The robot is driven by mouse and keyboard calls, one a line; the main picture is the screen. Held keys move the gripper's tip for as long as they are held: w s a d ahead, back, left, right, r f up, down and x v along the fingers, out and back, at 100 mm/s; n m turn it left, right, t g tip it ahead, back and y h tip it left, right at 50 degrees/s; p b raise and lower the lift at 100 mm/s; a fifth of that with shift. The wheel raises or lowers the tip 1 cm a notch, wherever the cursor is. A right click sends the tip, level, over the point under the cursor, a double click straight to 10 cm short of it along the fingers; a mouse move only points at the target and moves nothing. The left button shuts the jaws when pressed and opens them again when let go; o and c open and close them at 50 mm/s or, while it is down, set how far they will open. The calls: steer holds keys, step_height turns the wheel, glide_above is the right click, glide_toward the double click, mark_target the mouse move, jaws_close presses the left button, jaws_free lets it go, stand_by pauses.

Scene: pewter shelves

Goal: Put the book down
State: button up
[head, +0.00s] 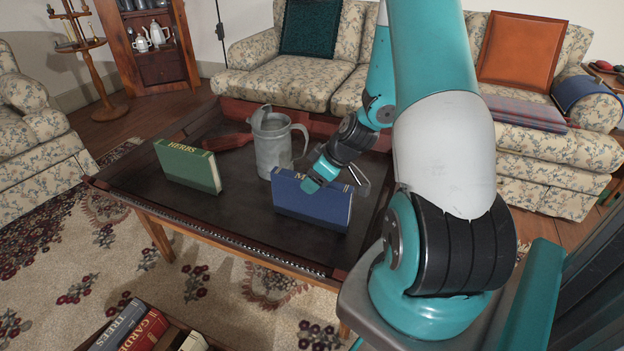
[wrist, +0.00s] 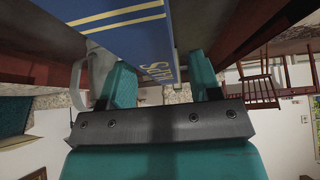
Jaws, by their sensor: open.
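A blue book (head: 310,203) stands upright on the dark table (head: 235,222), near its front edge. In the wrist view the blue book (wrist: 130,28), with yellow stripes and lettering on its spine, fills the upper middle. My gripper (head: 320,178) is at the top of this book in the head view. In the wrist view my gripper (wrist: 160,85) is open, with its two teal fingers apart and the book's edge near the space between them. I cannot tell whether a finger touches it. A green book (head: 188,166) marked HERBS stands upright farther left on the table.
A grey metal pitcher (head: 275,150) stands on the table just behind the blue book. A brown-red object (head: 228,141) lies left of it. Bare tabletop lies between the two books. Several books, including a red one (head: 146,332), sit below the table. A floral sofa (head: 303,80) is behind.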

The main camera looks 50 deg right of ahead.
steer(key=p+v, duration=0.3)
steer(key=v, duration=0.7)
steer(key=shift+s+r, duration=0.2)
steer(key=shift+r, duration=0.1)
steer(key=w+a+r+n+g+y, duration=0.15)
steer(key=a+r, duration=0.25)
steer(key=a, duration=0.5)
steer(key=w+a+r+n+g+y, duration=0.1)
steer(key=w+a+r, duration=0.1)
steer(key=a+r, duration=0.45)
steer(key=s+a+r+g, duration=0.2)
steer(key=s+a+r, duration=0.1)
steer(key=s+a, duration=0.4)
steer(key=s+a+r+g, duration=0.1)
steer(key=s+a+r, duration=0.2)
steer(key=s+a, duration=0.4)
steer(key=a, duration=0.4)
steer(key=shift+s+a+r+n+g, duration=0.3)
steer(key=shift+n+g, duration=0.05)
steer(key=shift+h, duration=0.25)
